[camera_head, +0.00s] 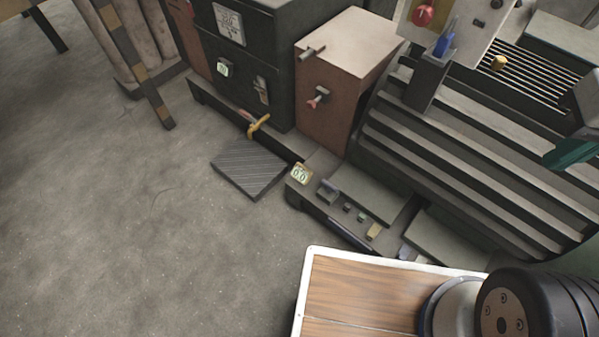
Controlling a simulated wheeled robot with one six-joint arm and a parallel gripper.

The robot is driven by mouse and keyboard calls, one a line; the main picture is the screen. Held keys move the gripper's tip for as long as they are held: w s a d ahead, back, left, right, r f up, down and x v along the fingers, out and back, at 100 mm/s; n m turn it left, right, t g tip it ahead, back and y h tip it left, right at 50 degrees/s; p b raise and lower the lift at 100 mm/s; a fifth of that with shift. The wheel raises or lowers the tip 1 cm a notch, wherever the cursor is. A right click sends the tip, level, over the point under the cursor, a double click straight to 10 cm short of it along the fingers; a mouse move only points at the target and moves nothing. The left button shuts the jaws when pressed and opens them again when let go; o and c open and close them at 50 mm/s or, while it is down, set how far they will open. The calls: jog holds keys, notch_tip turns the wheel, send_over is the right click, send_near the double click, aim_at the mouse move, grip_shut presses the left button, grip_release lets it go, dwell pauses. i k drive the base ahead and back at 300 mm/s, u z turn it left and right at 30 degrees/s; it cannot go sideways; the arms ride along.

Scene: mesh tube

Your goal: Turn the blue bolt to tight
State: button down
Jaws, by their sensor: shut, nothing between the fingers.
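A small blue upright piece (445,40) stands on top of a dark grey block at the upper right of the head view. It is the only clearly blue thing in sight, but it is too small to tell whether it is a bolt or how far it is turned. My gripper is not in view. A black rounded part at the lower right looks like a joint of my arm, and it is well apart from the blue piece.
A ribbed grey machine bed (470,150) fills the right side. A red knob (423,15) sits above it. A brown cabinet (325,110) and a dark cabinet (245,50) stand at the back. A ridged plate (248,168) lies on the floor.

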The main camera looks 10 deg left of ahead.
aim_at(331, 188)
jog(key=u, duration=0.5)
jog(key=k, duration=0.65)
jog(key=u, duration=0.75)
jog(key=i, duration=1.25)
jog(key=z, duration=0.7)
